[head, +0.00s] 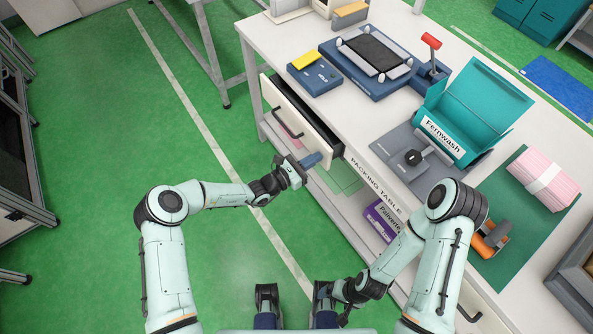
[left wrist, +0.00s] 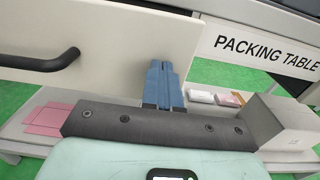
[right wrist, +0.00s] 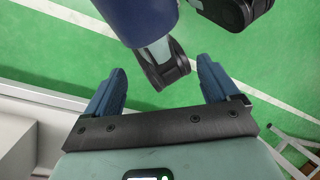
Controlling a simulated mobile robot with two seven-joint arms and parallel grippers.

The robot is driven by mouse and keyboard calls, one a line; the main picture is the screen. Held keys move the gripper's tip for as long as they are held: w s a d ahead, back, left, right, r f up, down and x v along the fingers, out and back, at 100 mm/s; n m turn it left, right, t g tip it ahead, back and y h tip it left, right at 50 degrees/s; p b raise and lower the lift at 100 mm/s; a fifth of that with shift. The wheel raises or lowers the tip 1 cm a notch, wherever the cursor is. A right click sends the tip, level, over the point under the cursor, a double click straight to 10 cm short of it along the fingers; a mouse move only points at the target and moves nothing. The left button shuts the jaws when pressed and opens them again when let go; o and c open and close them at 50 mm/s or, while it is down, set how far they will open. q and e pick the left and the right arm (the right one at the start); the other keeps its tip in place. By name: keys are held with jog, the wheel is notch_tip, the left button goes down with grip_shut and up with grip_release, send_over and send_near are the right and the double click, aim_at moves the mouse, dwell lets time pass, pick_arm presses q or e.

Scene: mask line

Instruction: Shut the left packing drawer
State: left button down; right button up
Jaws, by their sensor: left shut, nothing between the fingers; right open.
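The left packing drawer (head: 308,134) stands pulled out from the packing table, with a dark gap showing behind its white front in the head view. Its black bar handle (head: 286,124) also shows in the left wrist view (left wrist: 48,63). My left gripper (head: 315,159) is shut and empty at the right end of the drawer front. In the left wrist view its closed blue fingers (left wrist: 163,70) overlap the white drawer front (left wrist: 120,45); I cannot tell whether they touch it. My right gripper (right wrist: 161,68) is open and empty, low near my base, away from the drawer.
The packing table (head: 350,152) carries a teal Fernwash box (head: 480,110), a dark blue fixture (head: 335,65), a blue box with a yellow top (head: 314,76) and pink cloths (head: 545,180). A purple box (head: 382,220) sits on the lower shelf.

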pick_arm(q)
jog(key=b+x, duration=0.1)
jog(key=x, duration=0.4)
jog(key=shift+b, duration=0.3)
jog(key=shift+d+r, duration=0.1)
pick_arm(e)
jog(key=shift+w+a+f, duration=0.1)
jog(key=shift+w+f, duration=0.2)
jog(key=shift+f, duration=0.55)
pick_arm(q)
jog(key=shift+w+d+r, duration=0.1)
